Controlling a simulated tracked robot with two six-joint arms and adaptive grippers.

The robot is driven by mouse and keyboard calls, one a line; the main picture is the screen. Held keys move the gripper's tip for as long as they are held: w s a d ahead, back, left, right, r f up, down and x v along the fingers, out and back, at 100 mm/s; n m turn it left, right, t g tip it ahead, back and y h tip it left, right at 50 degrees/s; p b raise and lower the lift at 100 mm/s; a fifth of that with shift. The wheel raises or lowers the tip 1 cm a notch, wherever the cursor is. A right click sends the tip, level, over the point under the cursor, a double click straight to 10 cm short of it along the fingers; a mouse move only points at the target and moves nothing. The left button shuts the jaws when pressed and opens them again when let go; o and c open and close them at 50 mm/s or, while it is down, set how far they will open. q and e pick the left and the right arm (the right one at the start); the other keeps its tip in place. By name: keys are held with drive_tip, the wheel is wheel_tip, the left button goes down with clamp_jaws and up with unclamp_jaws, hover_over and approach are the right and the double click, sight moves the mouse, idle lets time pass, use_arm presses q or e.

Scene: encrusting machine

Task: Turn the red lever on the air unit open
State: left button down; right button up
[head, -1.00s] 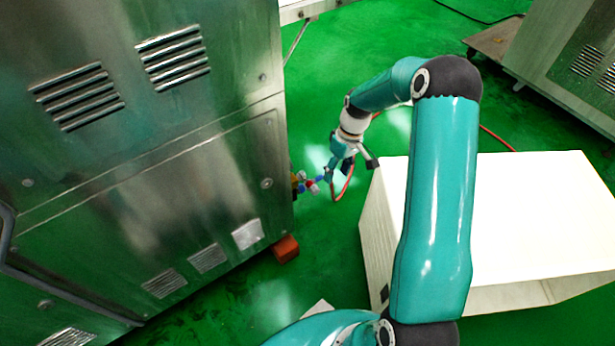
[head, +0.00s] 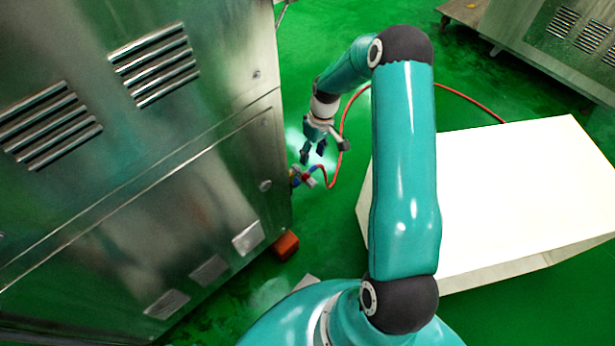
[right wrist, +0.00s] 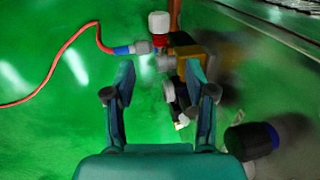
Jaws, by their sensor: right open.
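The air unit (head: 296,176) sits low on the side of the steel machine; in the right wrist view its brass-coloured body (right wrist: 208,52) is at upper centre. A small red part, seemingly the lever (head: 306,178), shows on it; in the right wrist view red shows below a white cap (right wrist: 159,42). I cannot tell its exact angle. My right gripper (head: 313,152) is open and empty, just above the unit in the head view. In the right wrist view its fingers (right wrist: 160,78) stand apart, with the unit's fittings beyond and between them. My left gripper is not in view.
A red hose (head: 341,130) runs from the unit's blue fitting (right wrist: 124,50) across the green floor. The steel machine (head: 150,160) fills the left. A large white box (head: 520,190) stands at right. An orange-red foot (head: 286,246) is under the machine.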

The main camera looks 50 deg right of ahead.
drive_tip(key=f, duration=0.3)
drive_tip(key=a+f+b, duration=0.1)
drive_tip(key=f, duration=0.3)
drive_tip(key=a+f+b, duration=0.1)
drive_tip(key=f, duration=0.2)
drive_tip(key=shift+w+f, duration=0.1)
drive_tip(key=shift+f, duration=0.1)
clamp_jaws()
